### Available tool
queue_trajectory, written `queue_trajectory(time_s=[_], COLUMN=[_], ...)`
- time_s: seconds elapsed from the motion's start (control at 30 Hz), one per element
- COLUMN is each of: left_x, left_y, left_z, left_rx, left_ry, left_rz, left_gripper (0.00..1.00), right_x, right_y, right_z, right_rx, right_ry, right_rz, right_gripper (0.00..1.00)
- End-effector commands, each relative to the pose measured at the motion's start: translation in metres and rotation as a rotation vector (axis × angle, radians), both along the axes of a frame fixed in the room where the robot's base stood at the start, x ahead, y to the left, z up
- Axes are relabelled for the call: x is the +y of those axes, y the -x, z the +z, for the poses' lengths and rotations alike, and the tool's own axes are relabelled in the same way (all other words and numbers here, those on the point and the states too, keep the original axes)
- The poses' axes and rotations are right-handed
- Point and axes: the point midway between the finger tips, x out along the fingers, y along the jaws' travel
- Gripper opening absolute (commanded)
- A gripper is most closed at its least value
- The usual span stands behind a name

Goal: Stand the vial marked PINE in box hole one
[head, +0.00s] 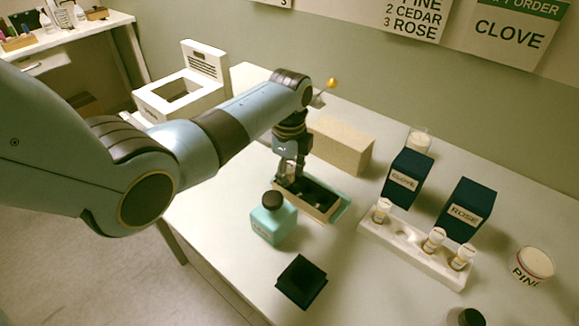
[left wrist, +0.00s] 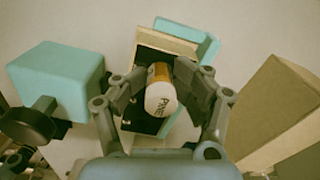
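The vial marked PINE (left wrist: 160,97), with a white cap and an amber body, is between the fingers of my left gripper (left wrist: 161,84) in the left wrist view. The fingers appear closed on its sides. In the head view my left gripper (head: 290,180) points down at the near-left end of the open box (head: 318,213), and the vial is mostly hidden there. The box also shows beneath the vial in the left wrist view (left wrist: 168,43). It has tan walls and a dark insert with holes. I cannot tell whether the vial's lower end is inside a hole. My right gripper is out of view.
A teal bottle (head: 274,219) stands close in front of the box, and a tan block (head: 340,147) behind it. A white rack (head: 395,245) holds several vials at right, before dark CLOVE (head: 407,180) and ROSE (head: 467,209) boxes. A small dark box (head: 301,281) lies in front.

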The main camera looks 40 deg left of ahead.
Motion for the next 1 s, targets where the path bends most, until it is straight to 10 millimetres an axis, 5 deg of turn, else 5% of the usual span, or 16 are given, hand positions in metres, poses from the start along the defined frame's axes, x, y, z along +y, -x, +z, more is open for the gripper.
queue_trajectory(time_s=[0.17,0.6,1.0], left_x=[0.0,0.0,0.0], left_y=[0.001,-0.001,-0.001], left_z=[0.019,0.115,0.132], left_rx=[0.004,-0.003,-0.001], left_ry=[0.001,-0.001,0.0], left_rz=[0.0,0.0,0.001], left_gripper=[0.46,0.46,0.46], right_x=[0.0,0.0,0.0], right_y=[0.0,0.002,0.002], right_z=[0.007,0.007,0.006], right_rx=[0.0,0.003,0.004], right_ry=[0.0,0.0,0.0], right_rz=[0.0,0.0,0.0], right_gripper=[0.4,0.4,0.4])
